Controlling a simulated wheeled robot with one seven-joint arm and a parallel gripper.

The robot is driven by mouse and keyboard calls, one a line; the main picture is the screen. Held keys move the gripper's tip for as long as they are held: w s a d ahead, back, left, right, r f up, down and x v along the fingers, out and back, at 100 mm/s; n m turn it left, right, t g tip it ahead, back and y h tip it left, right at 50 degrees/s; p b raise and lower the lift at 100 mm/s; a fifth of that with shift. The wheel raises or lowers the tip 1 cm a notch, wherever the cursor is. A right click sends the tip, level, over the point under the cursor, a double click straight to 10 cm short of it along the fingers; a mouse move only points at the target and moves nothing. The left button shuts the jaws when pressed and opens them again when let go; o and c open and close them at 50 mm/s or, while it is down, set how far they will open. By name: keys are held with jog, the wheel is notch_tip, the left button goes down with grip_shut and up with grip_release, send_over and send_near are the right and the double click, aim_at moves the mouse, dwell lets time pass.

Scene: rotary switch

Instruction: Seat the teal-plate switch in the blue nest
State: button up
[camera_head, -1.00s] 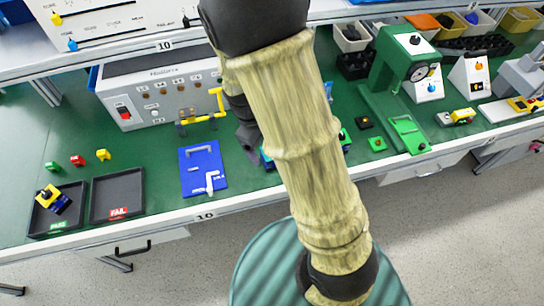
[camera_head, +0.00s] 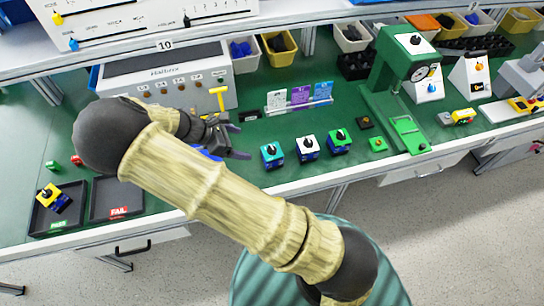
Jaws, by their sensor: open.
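The teal-plate switch (camera_head: 272,155), with a black knob on a blue body, stands upright on the green bench, leftmost in a row of three switches. My gripper (camera_head: 240,142) is open and apart from it, a little to its left, with nothing visible between the fingers. The blue nest (camera_head: 208,155) shows only as a small blue patch under my wrist. The rest of it is hidden by my arm, so its inside cannot be seen.
A white-plate switch (camera_head: 307,147) and a green-plate switch (camera_head: 340,141) stand right of the teal one. Cards in a holder (camera_head: 300,98) stand behind them. A grey test box (camera_head: 165,80) with a yellow handle is behind my gripper. Dark trays (camera_head: 118,192) lie at left.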

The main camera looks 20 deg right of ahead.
aim_at(267, 150)
jog(key=p+x, duration=0.2)
jog(key=x, duration=1)
jog(key=x, duration=0.1)
jog(key=p+x, duration=0.2)
jog(key=x, duration=0.1)
jog(key=shift+s, duration=0.3)
jog(key=shift+w+d+f, duration=0.1)
jog(key=shift+d+f, duration=0.25)
jog(key=shift+f, duration=0.1)
jog(key=c, duration=1.2)
